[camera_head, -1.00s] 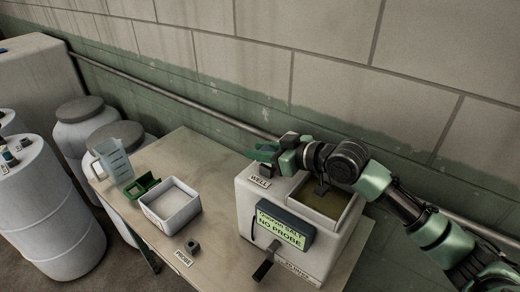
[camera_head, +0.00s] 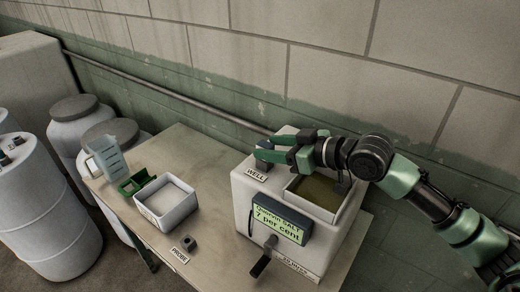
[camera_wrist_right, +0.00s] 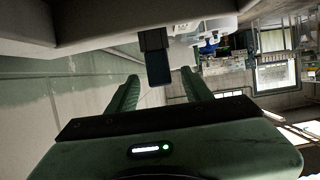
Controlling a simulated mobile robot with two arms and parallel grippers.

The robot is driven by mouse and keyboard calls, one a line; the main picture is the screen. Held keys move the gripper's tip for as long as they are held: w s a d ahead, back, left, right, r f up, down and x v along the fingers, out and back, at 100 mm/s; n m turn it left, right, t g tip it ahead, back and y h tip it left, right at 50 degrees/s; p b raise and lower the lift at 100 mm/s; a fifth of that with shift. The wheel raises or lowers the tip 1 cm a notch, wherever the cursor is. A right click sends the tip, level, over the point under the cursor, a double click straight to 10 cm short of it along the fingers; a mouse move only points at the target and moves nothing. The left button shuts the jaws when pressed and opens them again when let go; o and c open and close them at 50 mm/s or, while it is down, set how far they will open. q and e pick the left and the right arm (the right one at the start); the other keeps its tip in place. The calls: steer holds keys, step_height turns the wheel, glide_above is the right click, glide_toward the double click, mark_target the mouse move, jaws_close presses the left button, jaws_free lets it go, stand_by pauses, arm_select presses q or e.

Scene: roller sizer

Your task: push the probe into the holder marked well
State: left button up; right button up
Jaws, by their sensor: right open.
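The white machine (camera_head: 243,212) stands on the right of the table, with a "WELL" label (camera_head: 256,174) on its top left. The probe's dark head (camera_head: 264,145) stands at the top of the machine beside that label; its lower part is hidden. The machine's display (camera_head: 280,221) reads "7 per cent". My right gripper (camera_head: 270,148) is open, its green fingers around or close beside the probe head. In the right wrist view the dark probe (camera_wrist_right: 157,62) sits between the parted fingers, apart from both. My left gripper is out of view.
A small dark holder (camera_head: 189,243) by a "PROBE" label stands at the table's front. A white tray (camera_head: 166,219), a green item (camera_head: 137,183) and a clear jug (camera_head: 106,158) are to its left. The machine's open hopper (camera_head: 319,193) lies under my right wrist.

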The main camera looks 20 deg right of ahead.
steer(key=shift+b+v, duration=0.3)
steer(key=shift+v, duration=1.1)
